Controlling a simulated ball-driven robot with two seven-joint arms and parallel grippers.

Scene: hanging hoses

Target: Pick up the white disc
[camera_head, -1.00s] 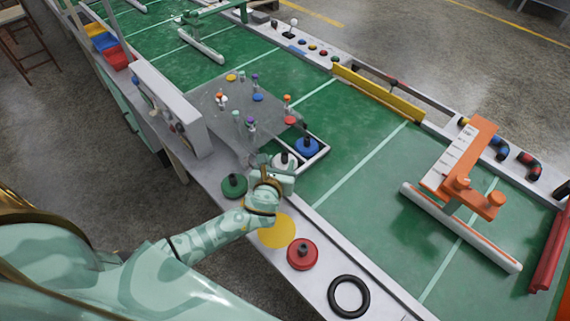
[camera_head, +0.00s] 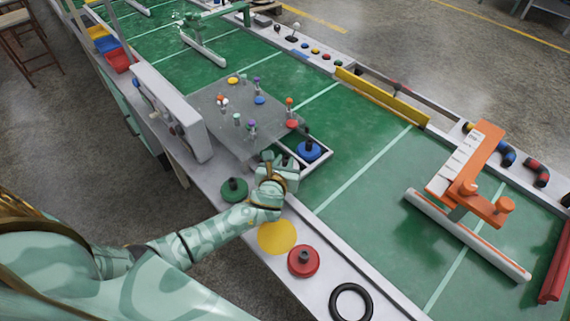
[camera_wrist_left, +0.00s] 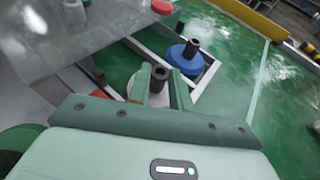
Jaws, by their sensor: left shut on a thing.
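My left gripper (camera_wrist_left: 161,84) is shut on this knob, one finger on each side. In the head view my left gripper (camera_head: 283,166) is over the white disc's place and hides most or all of it. I cannot tell whether the disc is lifted off its surface. My right gripper is not in view.
A blue disc (camera_head: 309,151) with a dark knob sits close beyond the gripper in a white-edged frame. A green disc (camera_head: 234,189), a flat yellow disc (camera_head: 277,237), a red disc (camera_head: 303,261) and a black ring (camera_head: 351,302) lie along the near ledge.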

